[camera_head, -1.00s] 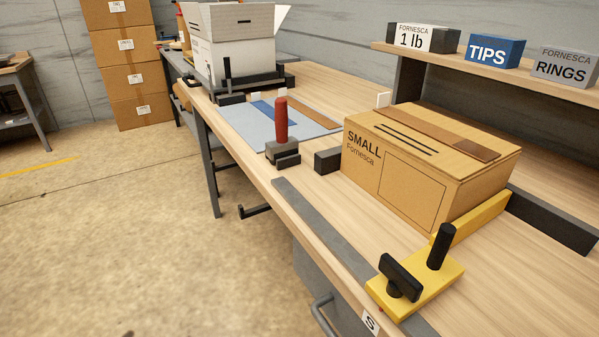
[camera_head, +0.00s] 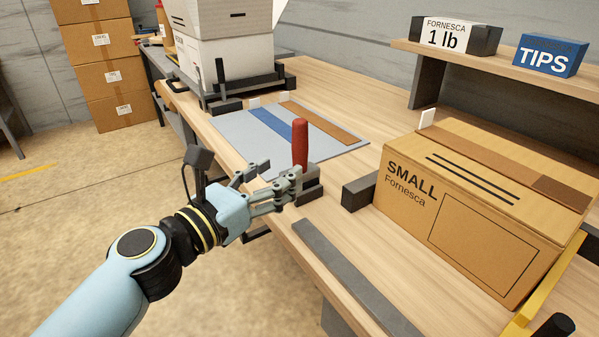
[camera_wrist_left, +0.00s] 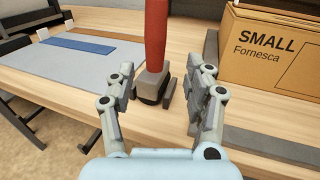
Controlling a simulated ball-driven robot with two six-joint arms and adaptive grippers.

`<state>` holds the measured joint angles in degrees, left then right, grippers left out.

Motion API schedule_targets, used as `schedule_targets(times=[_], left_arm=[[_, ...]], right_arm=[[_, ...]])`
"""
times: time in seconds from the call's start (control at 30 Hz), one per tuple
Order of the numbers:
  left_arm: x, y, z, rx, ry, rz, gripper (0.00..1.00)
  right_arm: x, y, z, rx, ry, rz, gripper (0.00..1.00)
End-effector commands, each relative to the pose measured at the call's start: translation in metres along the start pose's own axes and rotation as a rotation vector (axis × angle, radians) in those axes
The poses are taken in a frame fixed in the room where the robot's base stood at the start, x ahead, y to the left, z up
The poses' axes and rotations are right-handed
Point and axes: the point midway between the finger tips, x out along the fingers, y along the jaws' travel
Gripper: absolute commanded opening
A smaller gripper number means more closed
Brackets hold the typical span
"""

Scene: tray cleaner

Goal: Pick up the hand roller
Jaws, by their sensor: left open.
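The hand roller with its red handle (camera_head: 300,143) stands upright in a dark block near the front edge of the workbench, just right of the blue and grey mat. My left gripper (camera_head: 281,181) reaches in from the left, low in front of the handle and partly covering the roller's base. In the left wrist view the roller (camera_wrist_left: 156,45) rises just beyond the open fingers (camera_wrist_left: 160,85), roughly centred between them. The fingers appear empty. Its lower end sits in a grey and dark base. My right gripper is out of view.
The cardboard SMALL box (camera_head: 470,215) stands to the right, with a dark block (camera_head: 359,192) beside it. A flat mat (camera_head: 228,127) lies behind the roller. A grey strip (camera_head: 350,275) runs along the bench front. A white box (camera_head: 224,60) stands farther back.

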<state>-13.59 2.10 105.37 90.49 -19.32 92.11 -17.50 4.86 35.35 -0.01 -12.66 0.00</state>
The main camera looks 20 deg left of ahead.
Motion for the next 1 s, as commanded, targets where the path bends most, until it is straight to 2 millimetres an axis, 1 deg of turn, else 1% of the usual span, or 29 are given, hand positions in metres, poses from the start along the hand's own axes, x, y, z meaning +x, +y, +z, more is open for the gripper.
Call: schedule_targets(times=[0.03,0.1,0.27,0.43,0.53,0.63,0.87,1.0], left_arm=[[0.009,0.000,0.002,0.001,-0.001,0.000,0.53],[0.018,0.000,0.001,0.001,-0.001,-0.001,0.53],[0.030,0.001,0.001,0.005,0.001,-0.002,0.53],[0.056,0.007,0.005,0.006,-0.001,-0.002,0.53],[0.070,0.007,0.003,0.005,0.000,-0.002,0.53],[0.077,0.007,0.003,0.007,0.001,-0.002,0.53],[0.078,0.007,0.002,0.008,0.002,-0.002,0.53],[0.078,0.007,0.002,0.008,0.002,-0.002,0.34]], right_arm=[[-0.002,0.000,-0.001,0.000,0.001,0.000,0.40],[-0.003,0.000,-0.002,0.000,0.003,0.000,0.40],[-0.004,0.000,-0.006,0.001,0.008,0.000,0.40],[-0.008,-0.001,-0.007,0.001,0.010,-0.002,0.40],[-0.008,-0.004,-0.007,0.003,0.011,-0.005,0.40],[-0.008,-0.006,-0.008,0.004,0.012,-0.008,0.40],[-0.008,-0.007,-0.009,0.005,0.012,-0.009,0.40],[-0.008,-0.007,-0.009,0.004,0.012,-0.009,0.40]])
